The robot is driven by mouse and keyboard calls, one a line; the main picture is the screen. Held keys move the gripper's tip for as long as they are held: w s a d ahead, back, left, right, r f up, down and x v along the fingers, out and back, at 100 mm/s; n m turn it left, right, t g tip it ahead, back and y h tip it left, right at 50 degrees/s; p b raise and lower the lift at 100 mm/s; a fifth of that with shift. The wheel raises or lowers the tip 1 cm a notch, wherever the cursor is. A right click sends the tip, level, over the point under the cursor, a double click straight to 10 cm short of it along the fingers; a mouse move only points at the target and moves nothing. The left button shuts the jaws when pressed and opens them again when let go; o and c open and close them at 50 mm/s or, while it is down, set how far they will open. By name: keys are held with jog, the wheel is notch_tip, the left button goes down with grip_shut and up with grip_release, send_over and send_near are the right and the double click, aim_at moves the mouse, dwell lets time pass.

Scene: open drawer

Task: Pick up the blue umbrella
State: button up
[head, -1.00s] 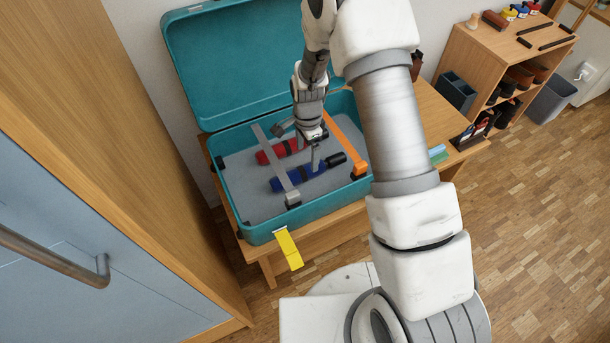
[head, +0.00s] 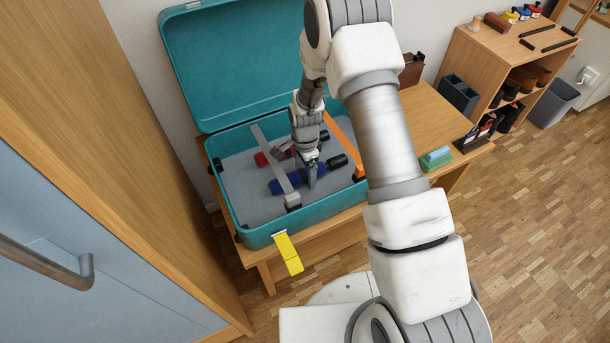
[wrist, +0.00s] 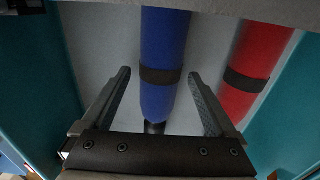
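The blue umbrella (head: 283,186) lies folded in the open teal suitcase (head: 262,235), with a dark band and a black end. My gripper (head: 311,178) is over it in the head view and hides part of its middle. In the wrist view my gripper (wrist: 160,85) is open, with one finger on each side of the blue umbrella (wrist: 163,45). The fingers do not visibly press on it. How far down they reach beside it I cannot tell.
A red umbrella (wrist: 265,45) lies beside the blue one. A grey strap (head: 272,160) and an orange strap (head: 343,140) cross the suitcase. Its raised lid (head: 235,65) stands behind. A yellow tag (head: 288,254) hangs at the front. The table's right side (head: 425,115) has free room.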

grip_shut()
dwell(0.3)
